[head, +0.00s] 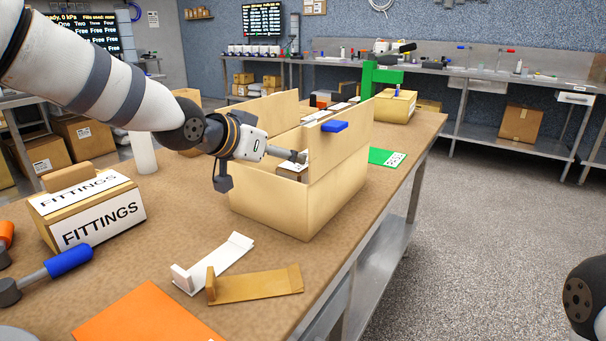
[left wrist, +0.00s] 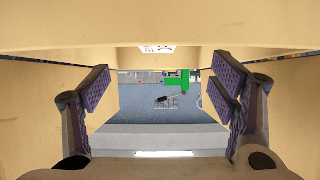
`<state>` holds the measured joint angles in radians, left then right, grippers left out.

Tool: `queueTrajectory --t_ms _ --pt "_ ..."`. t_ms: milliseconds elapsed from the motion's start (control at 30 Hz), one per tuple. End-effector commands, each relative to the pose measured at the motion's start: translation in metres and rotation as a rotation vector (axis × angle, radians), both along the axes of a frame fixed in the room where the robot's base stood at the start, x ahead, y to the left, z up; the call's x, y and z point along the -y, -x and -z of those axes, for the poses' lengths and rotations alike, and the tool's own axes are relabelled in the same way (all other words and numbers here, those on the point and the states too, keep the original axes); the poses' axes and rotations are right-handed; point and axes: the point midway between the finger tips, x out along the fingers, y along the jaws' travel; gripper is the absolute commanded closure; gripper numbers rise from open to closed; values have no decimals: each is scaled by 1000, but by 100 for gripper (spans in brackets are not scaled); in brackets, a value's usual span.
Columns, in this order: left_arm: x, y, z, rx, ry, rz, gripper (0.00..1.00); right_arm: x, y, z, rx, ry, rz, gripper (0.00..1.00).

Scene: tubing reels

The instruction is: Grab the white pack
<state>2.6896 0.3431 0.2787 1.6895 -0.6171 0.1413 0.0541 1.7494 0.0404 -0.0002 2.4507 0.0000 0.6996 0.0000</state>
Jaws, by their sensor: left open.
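A tall tan open box (head: 330,190) stands on the bench, its flaps upright. My left gripper (head: 301,157) reaches into its upper part from the left. In the left wrist view the two purple-padded fingers of the gripper (left wrist: 168,92) are wide apart, with nothing seen held between them. A small white-faced item (head: 292,175) shows inside the box, just below the fingers, partly hidden by the box wall; I cannot tell if it is the white pack. A printed white patch (left wrist: 158,49) shows ahead in the left wrist view. My right gripper is out of view.
A blue block (head: 334,126) sits at the box's rim. A FITTINGS carton (head: 88,208) stands at left, near a blue-handled tool (head: 68,260). White (head: 214,264) and tan (head: 256,284) bracket-shaped pieces lie in front. A green stand (head: 382,76) is behind the box.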

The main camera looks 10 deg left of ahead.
Motion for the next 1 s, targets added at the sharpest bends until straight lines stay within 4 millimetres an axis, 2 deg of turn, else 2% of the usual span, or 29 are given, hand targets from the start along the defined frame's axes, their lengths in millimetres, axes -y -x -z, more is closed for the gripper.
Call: queueTrajectory --t_ms 33,200,400,500,700,900,967,1000 --pt "4 -10 18 -16 -1 1 22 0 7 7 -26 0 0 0" --pt "12 -27 24 -11 0 0 22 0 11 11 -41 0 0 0" --pt "28 -56 44 -12 -1 0 22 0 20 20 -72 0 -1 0" --pt "31 -64 45 -8 0 -1 22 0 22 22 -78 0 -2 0" --pt "31 -64 41 -3 0 -1 22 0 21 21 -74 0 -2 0" --pt "31 -64 41 -3 0 -1 67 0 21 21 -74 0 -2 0" --pt "31 -64 41 -3 0 -1 81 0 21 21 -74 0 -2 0" --pt "31 -64 42 -4 0 -1 84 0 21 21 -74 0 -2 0"
